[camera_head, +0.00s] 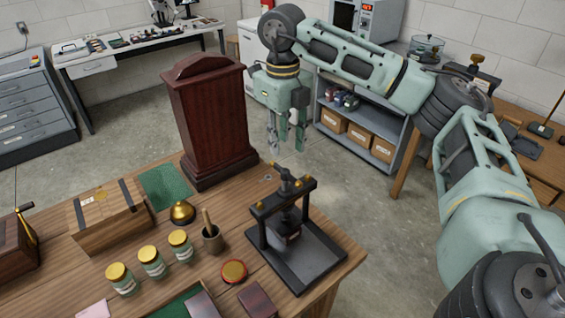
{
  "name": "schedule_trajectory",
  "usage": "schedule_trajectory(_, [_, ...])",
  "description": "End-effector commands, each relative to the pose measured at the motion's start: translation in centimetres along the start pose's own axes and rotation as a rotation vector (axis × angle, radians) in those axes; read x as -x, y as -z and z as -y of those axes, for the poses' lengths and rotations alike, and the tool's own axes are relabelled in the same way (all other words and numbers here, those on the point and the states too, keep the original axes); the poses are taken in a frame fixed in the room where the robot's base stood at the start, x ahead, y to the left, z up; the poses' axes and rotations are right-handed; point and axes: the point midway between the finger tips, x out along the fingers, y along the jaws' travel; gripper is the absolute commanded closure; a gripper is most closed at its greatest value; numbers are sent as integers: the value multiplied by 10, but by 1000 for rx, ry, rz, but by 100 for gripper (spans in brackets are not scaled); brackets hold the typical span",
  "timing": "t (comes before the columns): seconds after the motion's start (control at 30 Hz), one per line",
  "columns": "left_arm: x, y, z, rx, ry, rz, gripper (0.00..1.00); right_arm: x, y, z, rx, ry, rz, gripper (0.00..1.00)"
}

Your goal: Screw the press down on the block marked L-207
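A small black press (283,212) stands on a dark base plate near the right end of the wooden table. Its crossbar has brass-coloured ends, and a dark screw with a handle rises from its middle. I cannot tell whether the press touches the block. My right gripper (287,148) hangs above and behind the press, pointing down, with its fingers apart and nothing between them. My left gripper is out of view.
A tall dark-red wooden case (208,120) stands just left of my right gripper. A brass bell (182,212), a mortar with pestle (212,240), gold-lidded jars (152,262) and a round red tin (233,271) lie left of the press. A grey shelf (358,135) with boxes stands behind.

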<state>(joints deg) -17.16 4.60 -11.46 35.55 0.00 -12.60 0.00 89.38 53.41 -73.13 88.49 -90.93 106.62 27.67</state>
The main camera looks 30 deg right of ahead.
Motion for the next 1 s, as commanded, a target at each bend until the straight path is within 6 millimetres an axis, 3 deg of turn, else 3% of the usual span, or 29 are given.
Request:
schedule_trajectory(0.5, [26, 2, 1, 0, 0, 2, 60, -68, 0, -1, -2, -3, 0, 70])
schedule_trajectory(0.83, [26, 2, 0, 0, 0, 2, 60, -72, -1, -1, -2, -4, 3, 71])
schedule_trajectory(1.0, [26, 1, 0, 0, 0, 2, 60, -72, -1, -1, -2, -4, 3, 86])
